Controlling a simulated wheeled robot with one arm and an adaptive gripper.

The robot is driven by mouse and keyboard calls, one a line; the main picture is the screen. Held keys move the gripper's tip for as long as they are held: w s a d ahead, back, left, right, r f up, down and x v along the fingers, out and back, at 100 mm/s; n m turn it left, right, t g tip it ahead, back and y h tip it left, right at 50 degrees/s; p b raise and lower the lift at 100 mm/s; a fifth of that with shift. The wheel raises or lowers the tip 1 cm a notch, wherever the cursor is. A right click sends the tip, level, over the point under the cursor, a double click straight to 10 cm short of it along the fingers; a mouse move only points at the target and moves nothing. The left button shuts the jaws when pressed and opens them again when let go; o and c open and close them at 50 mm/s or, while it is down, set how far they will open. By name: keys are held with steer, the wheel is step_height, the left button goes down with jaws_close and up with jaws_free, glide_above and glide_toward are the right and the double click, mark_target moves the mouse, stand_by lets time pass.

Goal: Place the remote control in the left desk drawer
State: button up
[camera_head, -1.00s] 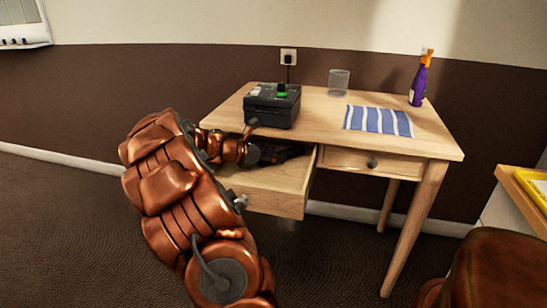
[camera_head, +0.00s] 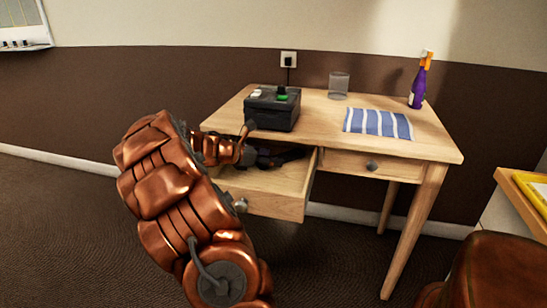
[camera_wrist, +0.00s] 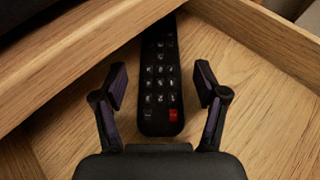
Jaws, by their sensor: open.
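The left desk drawer (camera_head: 278,203) is pulled open below the desk top. The remote control (camera_wrist: 160,80), black with pale keys and one red key, lies on the drawer's wooden floor in the wrist view. Its far end is hidden under the desk's edge. My gripper (camera_wrist: 161,82) is open, with one finger on each side of the remote control and a gap between each finger and it. In the head view my gripper is inside the open drawer, partly hidden by my arm, and the remote control cannot be made out there.
The right drawer (camera_head: 345,162) is shut.

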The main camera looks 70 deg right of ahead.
steer(key=p+v, duration=0.3)
steer(key=v, duration=0.8)
steer(key=s+a+r+m+t+y+p, duration=0.2)
steer(key=a+r+m+p, duration=0.1)
steer(key=a+r+p, duration=0.65)
steer(key=s+a+r+m+t+y+p, duration=0.15)
steer(key=a+r+m+p, duration=0.4)
steer(key=a, duration=0.75)
steer(key=s+a+r+t+y+p, duration=0.1)
steer(key=s+a+r+y+p, duration=0.1)
steer(key=a, duration=0.7)
steer(key=s+a+r+m+t+y+p, duration=0.1)
steer(key=s+a+r+p, duration=0.3)
steer(key=a+p, duration=0.5)
steer(key=s+a+r+m+t+y+p, duration=0.1)
steer(key=s+a+r+y+p, duration=0.2)
steer(key=a, duration=0.6)
step_height(320, 180, up, 3)
steer(key=y+p, duration=0.1)
steer(key=p, duration=0.1)
steer(key=shift+a+p, duration=0.2)
steer(key=shift+p, duration=0.15)
steer(key=shift+s+f, duration=0.1)
steer(key=shift+f, duration=0.05)
steer(key=shift+c, duration=0.4)
